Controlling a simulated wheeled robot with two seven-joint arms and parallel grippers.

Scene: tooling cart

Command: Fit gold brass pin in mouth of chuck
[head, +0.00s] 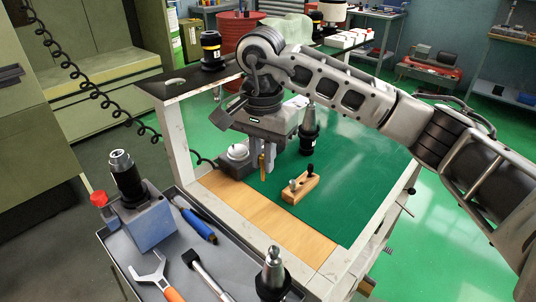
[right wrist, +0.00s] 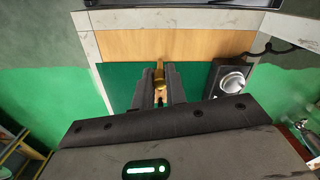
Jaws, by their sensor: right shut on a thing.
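My right gripper (head: 262,170) is shut on the gold brass pin (head: 262,163) and points down above the green mat. In the right wrist view the pin (right wrist: 159,74) sticks out between the fingertips (right wrist: 159,88). A chuck with a silver top (head: 121,160) stands upright in a blue block (head: 152,224) on the grey tray at the left. Its mouth faces up, apart from the pin and to the left of my gripper. My left gripper is not in view.
A wooden block (head: 301,188) with two small pegs stands right of my gripper. A dark block with a silver dome (right wrist: 232,83) is close beside it. A black tool holder (head: 309,133) stands behind.

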